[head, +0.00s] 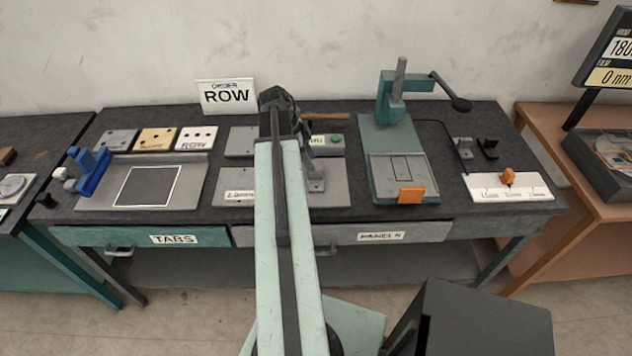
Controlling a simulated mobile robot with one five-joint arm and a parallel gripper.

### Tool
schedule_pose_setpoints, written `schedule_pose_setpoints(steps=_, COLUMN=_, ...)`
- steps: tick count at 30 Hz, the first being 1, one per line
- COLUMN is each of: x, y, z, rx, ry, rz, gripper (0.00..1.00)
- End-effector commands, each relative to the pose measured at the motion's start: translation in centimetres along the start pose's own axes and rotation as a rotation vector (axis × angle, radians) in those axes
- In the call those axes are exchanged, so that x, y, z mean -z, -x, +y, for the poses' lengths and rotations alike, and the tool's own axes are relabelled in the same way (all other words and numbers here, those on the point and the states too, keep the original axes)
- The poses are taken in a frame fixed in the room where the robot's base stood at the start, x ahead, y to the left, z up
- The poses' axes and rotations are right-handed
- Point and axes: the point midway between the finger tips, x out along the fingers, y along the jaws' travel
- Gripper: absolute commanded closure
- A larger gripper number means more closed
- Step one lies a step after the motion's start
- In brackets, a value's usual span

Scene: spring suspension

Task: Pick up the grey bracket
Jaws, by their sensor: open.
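A small dark grey bracket (465,147) stands on the dark workbench top, right of the green press. A similar black bracket (488,148) stands just right of it. My gripper (284,118) is at the end of my pale green arm, over the back middle of the bench. It is left of the press and well away from the grey bracket. The jaws are open; the fingertips are mostly hidden by my arm, and I see nothing held.
The green lever press (394,138) stands between my gripper and the bracket. A white strip with an orange knob (507,176) lies in front of the brackets. A grey tray (190,188) with a blue clamp (92,172) is at left. An ORDER ROW sign (226,95) stands behind.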

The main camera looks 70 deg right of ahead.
Motion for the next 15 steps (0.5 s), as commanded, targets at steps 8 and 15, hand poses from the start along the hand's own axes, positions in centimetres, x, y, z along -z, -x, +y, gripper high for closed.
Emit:
schedule_pose_setpoints(steps=8, x=-0.2, y=-2.2, z=0.3, rx=0.000, ry=0.001, rz=0.000, gripper=0.58)
schedule_pose_setpoints(steps=15, x=-0.2, y=-6.0, z=0.6, rx=0.001, ry=0.002, rz=-0.001, gripper=0.58)
